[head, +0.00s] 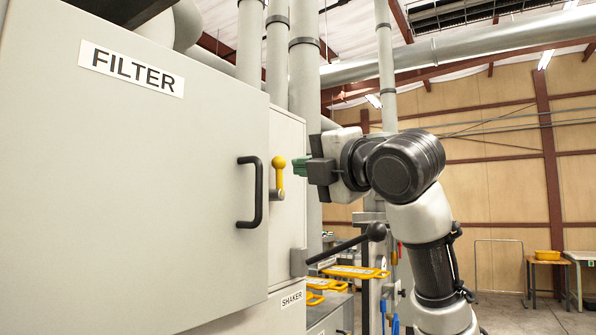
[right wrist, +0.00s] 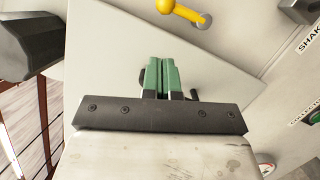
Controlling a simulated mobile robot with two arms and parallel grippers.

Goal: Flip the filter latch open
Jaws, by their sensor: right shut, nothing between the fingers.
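The filter latch (head: 278,175) is a yellow knobbed lever on a grey mount, just right of the black door handle (head: 251,192) of the FILTER cabinet. In the head view its yellow knob points up. The latch also shows at the top of the right wrist view (right wrist: 183,12). My right gripper (head: 298,167) has green fingers, shut and empty; in the head view they appear just right of the latch. In the right wrist view the fingertips (right wrist: 163,62) are apart from the latch. My left gripper is not in view.
The grey FILTER door (head: 130,190) fills the left. A black-knobbed lever (head: 345,245) sticks out below my right gripper, above the SHAKER label (head: 291,299). Yellow-handled items (head: 350,271) are lower down. Open floor lies to the right.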

